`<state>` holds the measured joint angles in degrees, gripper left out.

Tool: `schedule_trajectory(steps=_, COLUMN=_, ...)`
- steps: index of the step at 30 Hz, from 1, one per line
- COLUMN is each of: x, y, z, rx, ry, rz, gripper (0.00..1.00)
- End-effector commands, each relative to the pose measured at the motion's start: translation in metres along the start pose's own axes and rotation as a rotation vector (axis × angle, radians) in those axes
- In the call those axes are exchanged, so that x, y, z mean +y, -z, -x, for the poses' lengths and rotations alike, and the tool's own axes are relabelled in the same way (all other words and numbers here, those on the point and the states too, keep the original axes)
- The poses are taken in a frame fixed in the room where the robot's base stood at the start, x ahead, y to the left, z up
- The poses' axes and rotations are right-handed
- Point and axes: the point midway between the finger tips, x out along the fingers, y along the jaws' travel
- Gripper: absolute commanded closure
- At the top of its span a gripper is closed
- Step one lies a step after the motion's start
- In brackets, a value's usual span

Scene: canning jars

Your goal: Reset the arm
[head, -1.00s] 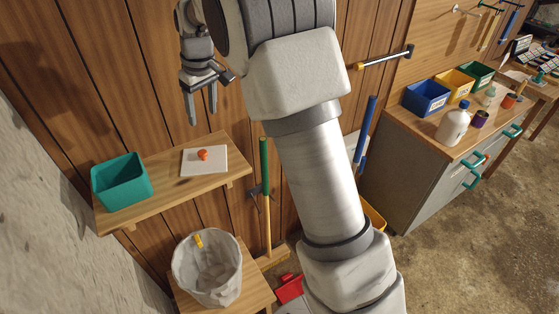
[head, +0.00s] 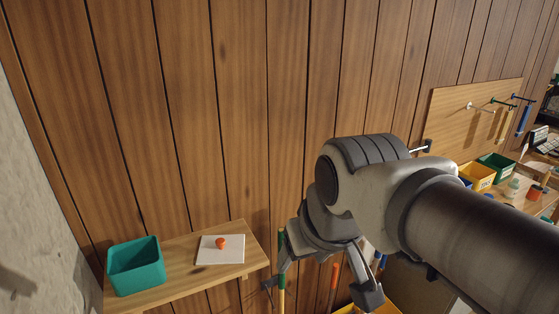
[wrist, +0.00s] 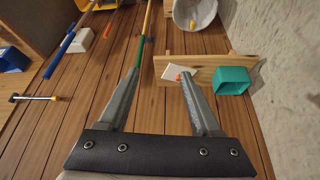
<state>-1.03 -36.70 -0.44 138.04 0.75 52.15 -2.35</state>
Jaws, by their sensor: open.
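My gripper (head: 326,277) is at the lower middle of the head view, to the right of the wooden wall shelf, with its two fingers spread and pointing down. In the wrist view my gripper (wrist: 158,75) shows two grey fingers apart with nothing held between them. My arm comes in from the right edge of the head view and bends at a large rounded joint above the gripper. The gripper is clear of the shelf in the head view.
The wooden shelf (head: 190,280) holds a teal bin (head: 136,268) and a white board (head: 208,255) with a small orange object (head: 221,243). A green-handled tool (wrist: 141,45) stands by the wall. A workbench with several bins is at right. The upper panelled wall is clear.

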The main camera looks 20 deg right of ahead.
Motion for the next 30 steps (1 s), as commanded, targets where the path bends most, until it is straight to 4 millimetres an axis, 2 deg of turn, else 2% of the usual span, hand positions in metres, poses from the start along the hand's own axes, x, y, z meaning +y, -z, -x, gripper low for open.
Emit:
schedule_trajectory(steps=3, x=0.003, y=-0.020, z=0.001, rx=0.022, ry=-0.015, rz=-0.027, gripper=0.35)
schedule_trajectory(steps=7, x=0.004, y=-0.029, z=0.000, rx=0.029, ry=-0.021, rz=-0.041, gripper=0.35)
schedule_trajectory(steps=30, x=0.004, y=-0.030, z=-0.001, rx=0.029, ry=-0.020, rz=-0.041, gripper=0.35)
